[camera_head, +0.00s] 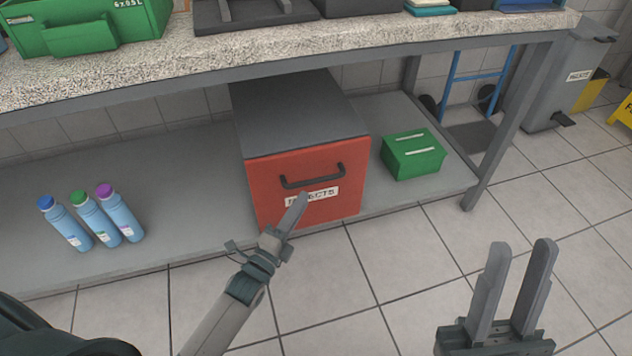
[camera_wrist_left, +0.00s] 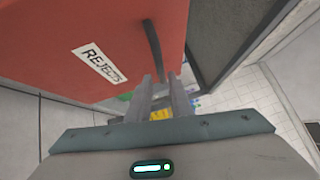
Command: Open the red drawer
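The red drawer (camera_head: 270,190) is the front of a dark grey box under the counter, and it looks closed. Its dark bar handle (camera_head: 312,181) lies across the front above a white "REJECTS" label (camera_head: 312,197). In the left wrist view the handle (camera_wrist_left: 152,45) runs down to the gap between my fingertips. My left gripper (camera_head: 301,199) is in front of the label, just below the handle, and covers part of the label. Its fingers (camera_wrist_left: 163,80) are apart with nothing visibly gripped; contact with the handle cannot be told. My right gripper (camera_head: 519,243) is open and empty, over the floor at right.
The box stands on a low grey shelf (camera_head: 180,190). Several blue bottles (camera_head: 92,222) stand at left on it, and a green box (camera_head: 413,155) is close to the drawer's right. The speckled counter (camera_head: 250,62) is above. Tiled floor in front is clear.

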